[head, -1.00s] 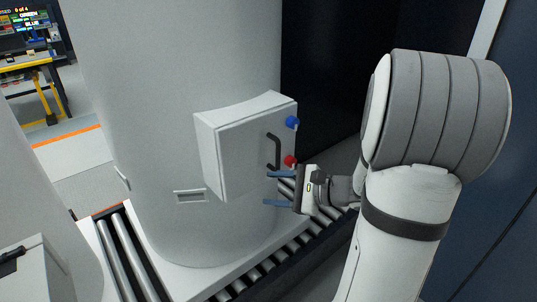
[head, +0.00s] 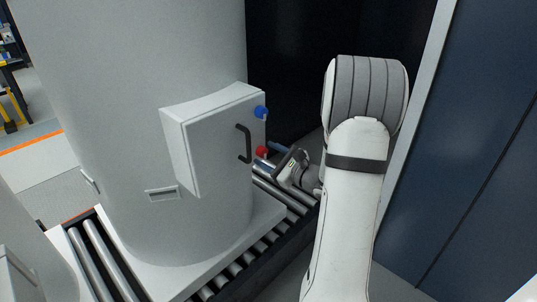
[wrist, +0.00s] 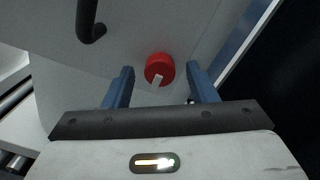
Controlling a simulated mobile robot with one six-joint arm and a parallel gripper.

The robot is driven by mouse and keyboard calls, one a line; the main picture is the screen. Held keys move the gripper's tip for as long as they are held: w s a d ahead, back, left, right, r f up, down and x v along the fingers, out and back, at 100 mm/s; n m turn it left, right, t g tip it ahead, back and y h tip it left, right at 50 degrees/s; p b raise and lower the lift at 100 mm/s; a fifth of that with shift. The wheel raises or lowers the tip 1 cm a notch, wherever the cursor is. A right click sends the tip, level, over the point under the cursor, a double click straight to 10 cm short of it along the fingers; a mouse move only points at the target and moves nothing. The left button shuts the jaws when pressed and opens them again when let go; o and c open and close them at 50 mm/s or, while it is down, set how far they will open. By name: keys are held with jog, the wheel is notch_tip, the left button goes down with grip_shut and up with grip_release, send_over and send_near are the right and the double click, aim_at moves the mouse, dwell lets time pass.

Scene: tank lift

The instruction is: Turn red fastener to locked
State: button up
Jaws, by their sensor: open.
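The red fastener (head: 262,151) is a round knob low on the right edge of the white box door (head: 215,150) on the tank. In the wrist view the red fastener (wrist: 159,68) carries a pale pointer mark that points down and slightly left. My gripper (wrist: 160,80) is open, with its blue fingers on either side of the fastener and no visible contact. In the head view my gripper (head: 277,152) is just right of the fastener. A blue fastener (head: 261,112) sits higher on the same door edge.
A dark door handle (head: 244,143) stands left of the fasteners; it also shows in the wrist view (wrist: 88,20). The large grey tank (head: 130,90) rests on a roller conveyor (head: 240,262). A dark blue wall (head: 470,150) stands at right.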

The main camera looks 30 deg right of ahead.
jog(key=shift+w, duration=0.1)
jog(key=c, duration=1)
